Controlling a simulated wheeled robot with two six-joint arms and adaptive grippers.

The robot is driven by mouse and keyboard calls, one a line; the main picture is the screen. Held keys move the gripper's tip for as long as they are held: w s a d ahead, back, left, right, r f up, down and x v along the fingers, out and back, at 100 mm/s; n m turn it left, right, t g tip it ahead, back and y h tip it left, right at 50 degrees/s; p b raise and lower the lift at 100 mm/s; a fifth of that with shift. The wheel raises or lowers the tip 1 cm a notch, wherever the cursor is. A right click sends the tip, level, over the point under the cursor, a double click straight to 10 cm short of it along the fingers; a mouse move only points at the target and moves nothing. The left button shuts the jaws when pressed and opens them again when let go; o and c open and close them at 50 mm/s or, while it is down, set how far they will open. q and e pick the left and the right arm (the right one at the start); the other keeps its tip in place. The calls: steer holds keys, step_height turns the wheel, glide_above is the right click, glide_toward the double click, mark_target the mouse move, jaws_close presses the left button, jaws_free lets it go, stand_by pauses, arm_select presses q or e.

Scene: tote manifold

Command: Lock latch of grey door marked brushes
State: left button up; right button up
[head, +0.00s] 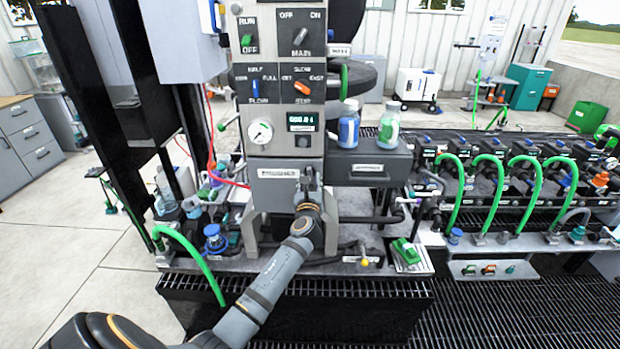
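The grey door (272,192) is on the lower front of the central grey panel, with a small label near its top edge that is too small to read surely. My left arm reaches up from the lower left. My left gripper (310,180) is at the right edge of the door, in front of it. It hides that edge and part of the lower right of the door, so I cannot see the latch or whether the fingers touch it. The fingers are too small and overlapped to tell if they are open. My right gripper is out of view.
Above the door are a gauge (260,132), a display (301,122) and several switches. A dark drawer (368,168) with two bottles (349,124) on top sticks out to the right. A green hose (196,258) arches at the left. Black grating (470,310) lies in front.

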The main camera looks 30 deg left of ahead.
arm_select(q)
steer(key=shift+w+a, duration=0.45)
steer(key=shift+w, duration=0.1)
jaws_close()
